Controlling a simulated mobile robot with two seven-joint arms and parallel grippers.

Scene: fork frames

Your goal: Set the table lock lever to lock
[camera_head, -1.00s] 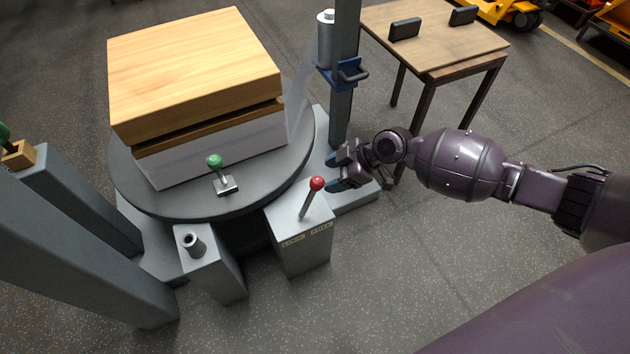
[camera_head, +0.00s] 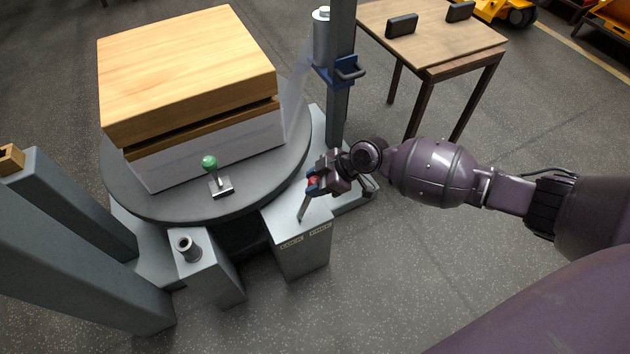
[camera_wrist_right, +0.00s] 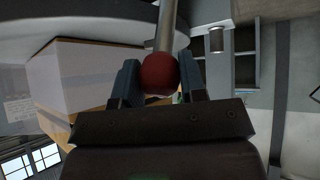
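The table lock lever is a grey rod (camera_head: 303,207) with a red ball knob (camera_head: 313,182), standing on a grey pedestal (camera_head: 299,250) whose front labels read LOCK on the left and FREE on the right. The lever leans right, toward the FREE side. My right gripper (camera_head: 314,183) is at the knob and partly covers it. In the right wrist view the red knob (camera_wrist_right: 159,74) sits between the two blue-grey fingertips; the right gripper (camera_wrist_right: 160,82) looks open, with a gap at the right finger. My left gripper is not in view.
A round turntable (camera_head: 240,205) carries a wood-topped white block (camera_head: 190,70) and a green-knobbed handle (camera_head: 210,163). A grey post with a blue bracket (camera_head: 335,75) rises behind the pedestal. A short post with a tube (camera_head: 188,248) stands left. A wooden table (camera_head: 440,45) is at back right.

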